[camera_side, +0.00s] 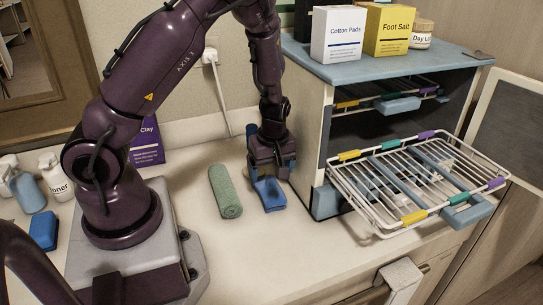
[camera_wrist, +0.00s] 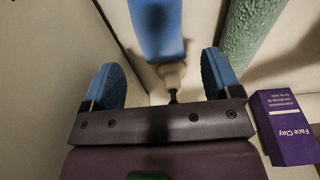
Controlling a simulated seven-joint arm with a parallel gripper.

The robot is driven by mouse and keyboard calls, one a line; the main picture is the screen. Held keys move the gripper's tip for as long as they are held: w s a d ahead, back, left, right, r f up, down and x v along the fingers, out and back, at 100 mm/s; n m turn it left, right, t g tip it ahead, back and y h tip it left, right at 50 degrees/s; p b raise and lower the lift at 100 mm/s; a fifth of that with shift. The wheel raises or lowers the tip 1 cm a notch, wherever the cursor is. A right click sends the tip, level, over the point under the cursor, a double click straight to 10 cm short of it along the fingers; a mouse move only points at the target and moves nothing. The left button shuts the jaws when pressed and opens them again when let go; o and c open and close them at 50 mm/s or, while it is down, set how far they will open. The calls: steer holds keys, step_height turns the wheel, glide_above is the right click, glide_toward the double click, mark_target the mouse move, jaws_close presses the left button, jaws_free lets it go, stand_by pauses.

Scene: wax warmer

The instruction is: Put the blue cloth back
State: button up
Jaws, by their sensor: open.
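A blue item (camera_side: 270,195), which looks like the blue cloth, lies on the counter just in front of my gripper (camera_side: 272,172). In the wrist view, the blue cloth (camera_wrist: 156,28) extends from the top edge toward the space between my blue fingertips (camera_wrist: 165,80). The fingers are spread apart, with one on each side of the view. A small pale piece with a dark tip sits between them at the cloth's near end; I cannot tell what it is. My gripper hangs low over the counter. A rolled green cloth (camera_side: 225,191) lies to the left, and shows at the wrist view's upper right (camera_wrist: 251,35).
Cotton Pads (camera_side: 336,35) and Foot Salt (camera_side: 390,30) boxes stand on top. A purple Face Clay box (camera_wrist: 289,128) stands behind. Bottles and a blue block (camera_side: 43,230) are at left.

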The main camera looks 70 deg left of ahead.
mark_target(272, 191)
steer(key=s+d+r+m+t+h, duration=0.15)
steer(key=d+r+m, duration=0.3)
steer(key=r, duration=0.45)
steer(key=s+d+r+m+t+h, duration=0.15)
steer(key=d+r+m, duration=0.3)
steer(key=r, duration=0.45)
steer(key=s+d+r+m+t+y, duration=0.1)
steer(key=s+d+r+m+t, duration=0.1)
steer(key=s+r+m, duration=0.6)
steer(key=shift+s+d+r+m+t+y, duration=0.35)
steer(key=shift+d+r+m, duration=0.2)
steer(key=shift+d, duration=0.25)
